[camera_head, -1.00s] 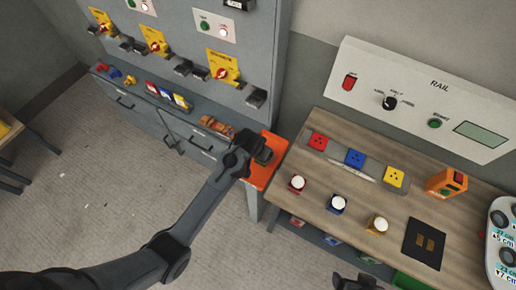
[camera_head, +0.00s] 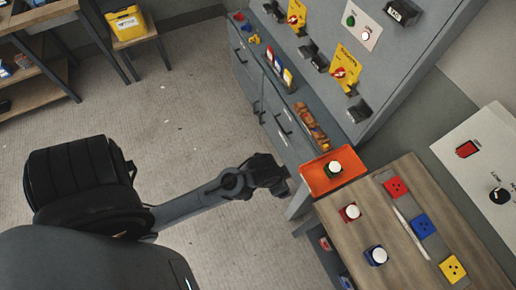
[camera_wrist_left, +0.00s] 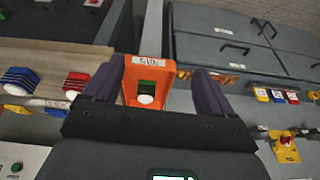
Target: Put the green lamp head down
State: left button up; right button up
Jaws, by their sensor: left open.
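The green lamp head (camera_head: 334,168), with a white dome and a green collar, stands upright on the orange tray (camera_head: 318,187). It also shows in the left wrist view (camera_wrist_left: 147,92), on the orange tray (camera_wrist_left: 133,72) between the fingers' lines of sight. My left gripper (camera_head: 282,186) is at the tray's left side, clear of the lamp head. In the wrist view my left gripper (camera_wrist_left: 156,78) has its fingers wide apart with nothing held. My right gripper is in neither current view.
A wooden bench (camera_head: 375,250) with a red lamp head (camera_head: 350,212), a blue lamp head (camera_head: 376,255) and coloured sockets stands beside the tray. A grey cabinet (camera_head: 290,130) with a panel rises behind. Open floor lies left.

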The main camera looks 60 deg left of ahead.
pick_arm(q)
jog(key=s+r, duration=0.3)
jog(key=s, duration=0.5)
jog(key=shift+a+r, duration=0.15)
jog(key=shift+a, duration=0.15)
notch_tip(320, 180, up, 14)
jog(key=p, duration=1.4)
notch_tip(320, 180, down, 14)
jog(key=b, duration=1.3)
jog(key=shift+r, duration=0.2)
jog(key=shift+r, duration=0.1)
jog(key=shift+c, duration=0.5)
